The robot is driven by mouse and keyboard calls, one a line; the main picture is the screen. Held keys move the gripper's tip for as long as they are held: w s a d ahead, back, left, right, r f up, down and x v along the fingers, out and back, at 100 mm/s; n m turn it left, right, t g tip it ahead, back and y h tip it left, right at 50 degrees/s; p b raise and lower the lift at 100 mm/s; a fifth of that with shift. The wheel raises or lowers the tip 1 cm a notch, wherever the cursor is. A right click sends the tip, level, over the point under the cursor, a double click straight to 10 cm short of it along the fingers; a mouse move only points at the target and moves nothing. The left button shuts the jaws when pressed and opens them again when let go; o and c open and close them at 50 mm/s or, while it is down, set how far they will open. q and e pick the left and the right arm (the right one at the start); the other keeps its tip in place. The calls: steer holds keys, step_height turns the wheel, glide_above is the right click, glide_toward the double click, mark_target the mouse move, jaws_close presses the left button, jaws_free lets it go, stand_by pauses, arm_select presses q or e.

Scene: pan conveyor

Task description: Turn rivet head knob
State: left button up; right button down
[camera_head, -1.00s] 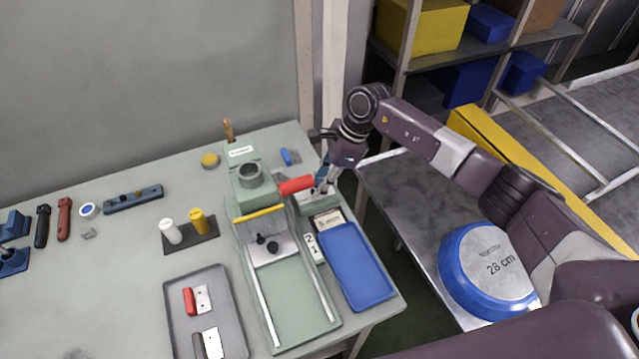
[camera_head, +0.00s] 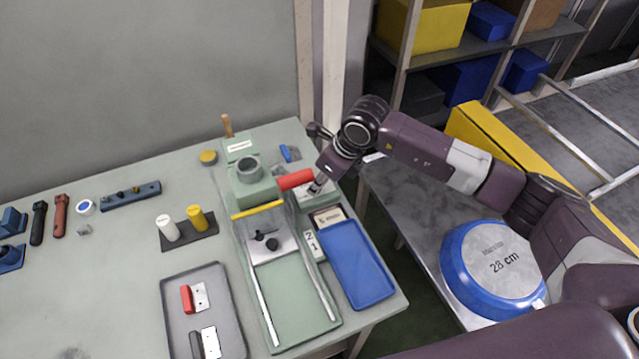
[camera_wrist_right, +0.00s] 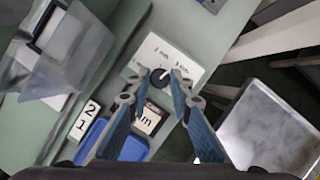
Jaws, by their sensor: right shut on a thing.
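The rivet head knob (camera_wrist_right: 160,78) is a small black round knob with a pale pointer mark. It sits on a white label plate (camera_wrist_right: 163,57) marked in mm, right of the press in the right wrist view. My right gripper (camera_wrist_right: 161,77) has its fingertips on either side of the knob, shut on it. In the head view my right gripper (camera_head: 316,187) reaches down beside the red handle (camera_head: 296,180) of the green press (camera_head: 252,186), and the knob is hidden there. My left gripper is not in view.
The clear guard (camera_wrist_right: 65,55) stands left of the gripper in the wrist view. A blue pan (camera_head: 493,265) rests on the metal table to the right.

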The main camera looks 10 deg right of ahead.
steer(key=shift+a+m+t+h+b, duration=0.15)
steer(key=shift+m+h+b, duration=0.2)
steer(key=shift+m, duration=0.45)
steer(key=shift+d+m+t+h+b, duration=0.2)
steer(key=shift+m+b, duration=0.25)
steer(key=shift+m, duration=0.35)
steer(key=shift+r, duration=0.1)
steer(key=c, duration=1.7)
jaws_free()
steer(key=shift+c, duration=0.2)
steer(key=v, duration=1.2)
steer(key=shift+a, duration=0.2)
